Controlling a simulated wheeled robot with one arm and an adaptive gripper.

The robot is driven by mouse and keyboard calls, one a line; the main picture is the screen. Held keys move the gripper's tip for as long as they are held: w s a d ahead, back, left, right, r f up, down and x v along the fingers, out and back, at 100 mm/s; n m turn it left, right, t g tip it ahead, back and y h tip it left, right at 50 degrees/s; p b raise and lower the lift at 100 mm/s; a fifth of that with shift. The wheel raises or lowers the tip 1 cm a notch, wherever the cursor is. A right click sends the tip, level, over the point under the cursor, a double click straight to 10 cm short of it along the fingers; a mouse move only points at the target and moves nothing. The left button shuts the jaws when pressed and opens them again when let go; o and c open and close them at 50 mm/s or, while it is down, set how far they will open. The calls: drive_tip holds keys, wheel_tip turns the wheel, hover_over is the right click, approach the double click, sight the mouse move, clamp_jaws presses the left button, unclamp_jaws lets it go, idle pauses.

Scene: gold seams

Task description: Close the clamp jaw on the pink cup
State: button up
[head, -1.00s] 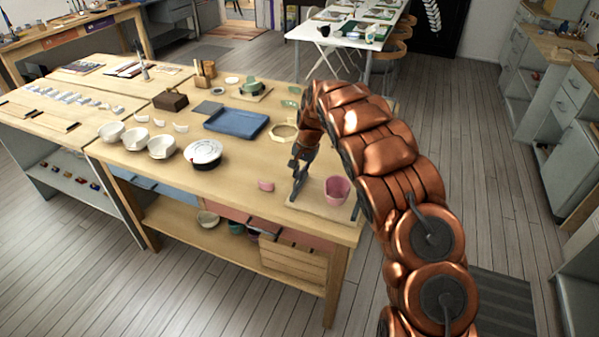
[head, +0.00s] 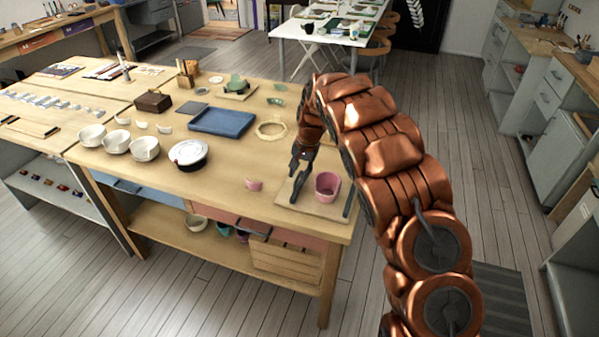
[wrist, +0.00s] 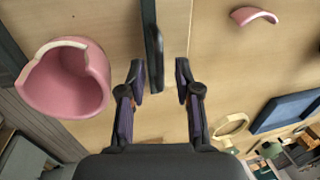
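The pink cup (head: 327,186) stands on a pale board (head: 309,211) at the front right of the bench. Its broken rim shows in the wrist view (wrist: 66,84). The clamp jaw (head: 298,189) is a dark bar left of the cup, with a visible gap between them. In the wrist view the jaw (wrist: 153,50) is upright in the picture, just beyond and between my fingertips. My gripper (wrist: 160,78) is open, with no contact visible on the jaw. In the head view my gripper (head: 300,160) is above the jaw, partly hidden by my arm.
A second dark bar (head: 348,199) stands right of the cup. A pink shard (head: 254,184) lies left of the board.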

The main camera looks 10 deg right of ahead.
idle(0.3)
wheel_tip(320, 180, up, 12)
drive_tip(key=s+d, duration=0.1)
drive_tip(key=d, duration=0.1)
drive_tip(key=shift+f, duration=0.15)
drive_tip(key=shift+s, duration=0.1)
drive_tip(key=shift+c, duration=0.3)
